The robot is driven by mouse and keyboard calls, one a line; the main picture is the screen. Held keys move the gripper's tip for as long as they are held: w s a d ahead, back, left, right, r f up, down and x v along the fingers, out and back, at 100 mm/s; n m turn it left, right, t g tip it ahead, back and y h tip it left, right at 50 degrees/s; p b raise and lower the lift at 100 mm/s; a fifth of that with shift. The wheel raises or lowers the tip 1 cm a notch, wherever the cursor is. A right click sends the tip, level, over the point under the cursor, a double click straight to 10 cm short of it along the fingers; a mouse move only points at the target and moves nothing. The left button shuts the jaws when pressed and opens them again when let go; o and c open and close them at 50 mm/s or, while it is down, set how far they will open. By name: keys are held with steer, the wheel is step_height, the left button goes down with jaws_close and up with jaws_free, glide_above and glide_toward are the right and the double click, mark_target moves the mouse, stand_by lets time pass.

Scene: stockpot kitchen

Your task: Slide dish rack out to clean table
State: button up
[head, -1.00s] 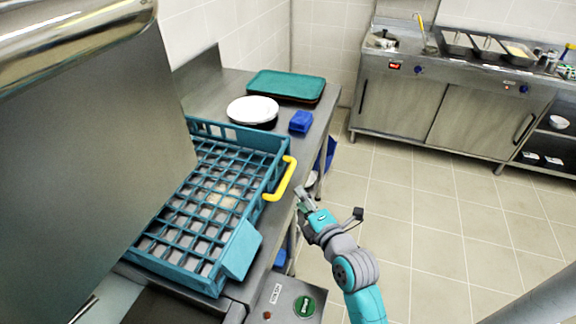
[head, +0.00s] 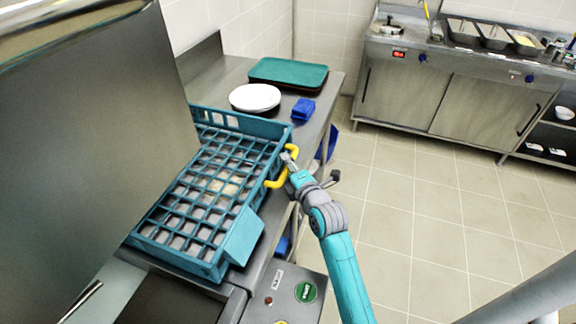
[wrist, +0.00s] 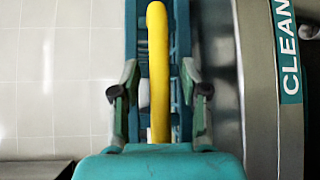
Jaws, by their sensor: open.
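The teal dish rack (head: 208,190) sits on the metal counter, its left part hidden behind a large grey metal panel. A yellow handle (head: 272,182) sticks out from its right side. My gripper (head: 287,160) is at this handle in the head view. In the wrist view the yellow handle (wrist: 158,70) runs upright between the two fingers of my gripper (wrist: 158,92). The fingers are open, with a gap on each side of the handle. The clean table (head: 222,72) is the metal counter beyond the rack. A "CLEAN" label (wrist: 286,50) shows on an edge in the wrist view.
A white plate stack (head: 255,97), a blue block-like item (head: 304,108) and a green tray (head: 288,73) stand on the counter beyond the rack. A control box with a green button (head: 305,292) is below it. The tiled floor to the right is clear.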

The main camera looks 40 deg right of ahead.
mark_target(293, 155)
jaws_close()
steer(key=shift+w+d, duration=0.55)
steer(key=shift+d, duration=0.25)
steer(key=shift+w+d, duration=0.5)
steer(key=shift+d, duration=0.3)
jaws_free()
